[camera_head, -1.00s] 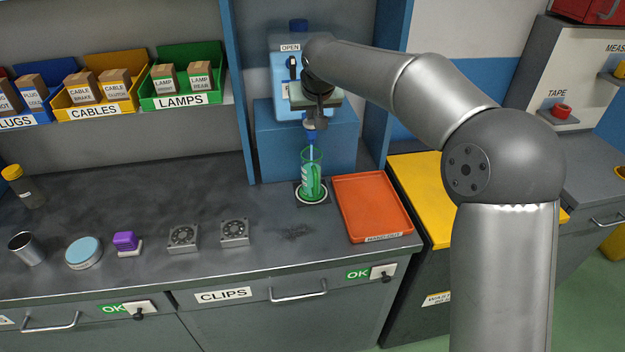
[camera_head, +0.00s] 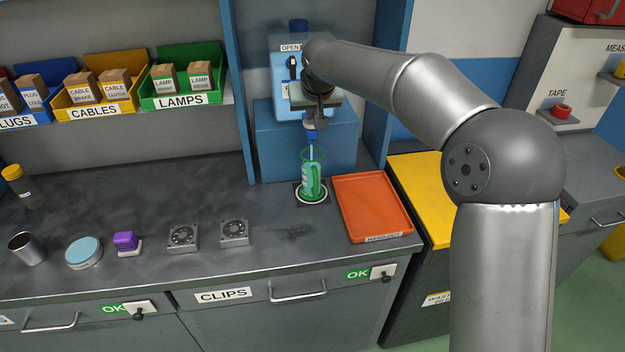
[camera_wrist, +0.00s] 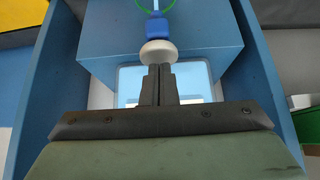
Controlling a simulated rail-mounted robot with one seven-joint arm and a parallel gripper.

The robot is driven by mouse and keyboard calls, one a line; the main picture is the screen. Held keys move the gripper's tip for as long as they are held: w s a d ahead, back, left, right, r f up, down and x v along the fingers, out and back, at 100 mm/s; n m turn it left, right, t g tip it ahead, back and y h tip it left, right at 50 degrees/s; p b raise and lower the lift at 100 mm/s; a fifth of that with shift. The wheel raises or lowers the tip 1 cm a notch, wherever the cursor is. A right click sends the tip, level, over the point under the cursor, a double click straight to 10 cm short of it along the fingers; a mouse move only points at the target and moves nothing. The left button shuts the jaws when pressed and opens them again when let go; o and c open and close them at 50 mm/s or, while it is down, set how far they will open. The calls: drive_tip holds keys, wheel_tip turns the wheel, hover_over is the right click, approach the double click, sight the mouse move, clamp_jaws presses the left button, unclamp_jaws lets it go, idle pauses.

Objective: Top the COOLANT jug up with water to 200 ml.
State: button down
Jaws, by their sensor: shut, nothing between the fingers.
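A clear green-tinted jug (camera_head: 311,182) with a pale label stands upright on a round white-rimmed pad (camera_head: 311,198) under the water dispenser (camera_head: 286,75). Its lettering is too small to read. A thin pale stream runs from the blue spout (camera_head: 311,137) into the jug; it also shows below the blue nozzle (camera_wrist: 157,27) in the wrist view. The water level cannot be read. My gripper (camera_head: 319,122) is at the dispenser front, above the jug. In the wrist view my gripper (camera_wrist: 160,72) is shut and empty, its tips at the white round knob (camera_wrist: 158,52), seemingly touching it.
An orange tray (camera_head: 372,207) lies right of the jug. Two grey fan-like parts (camera_head: 234,232), a purple block (camera_head: 125,241), a blue-topped tin (camera_head: 84,251) and a metal cup (camera_head: 27,248) stand to the left. Blue uprights (camera_head: 238,90) flank the dispenser.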

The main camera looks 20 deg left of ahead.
drive_tip(key=shift+f, duration=0.1)
wheel_tip(320, 180, up, 6)
drive_tip(key=p, duration=0.5)
idle(0.4)
drive_tip(key=s+d+f+m+g+h, duration=0.1)
drive_tip(key=s+d, duration=0.4)
drive_tip(key=d, duration=0.4)
drive_tip(key=s+d+f+m+h+b, duration=0.1)
drive_tip(key=s+d+f, duration=0.1)
drive_tip(key=s+d, duration=0.55)
drive_tip(key=s+d+f+m+g+h, duration=0.15)
drive_tip(key=s+d, duration=0.25)
drive_tip(key=d, duration=0.7)
drive_tip(key=s+d+f, duration=0.3)
drive_tip(key=s, duration=0.3)
drive_tip(key=s+d+f+m+g, duration=0.1)
drive_tip(key=s+d+f, duration=0.2)
drive_tip(key=s, duration=0.4)
drive_tip(key=s+d+f+m+g, duration=0.1)
drive_tip(key=s+d+f, duration=0.1)
drive_tip(key=s+d, duration=0.2)
drive_tip(key=s, duration=0.2)
drive_tip(key=shift+s+d+f+b, duration=0.3)
drive_tip(key=shift+s+f+b, duration=0.05)
drive_tip(key=shift+s+f, duration=0.05)
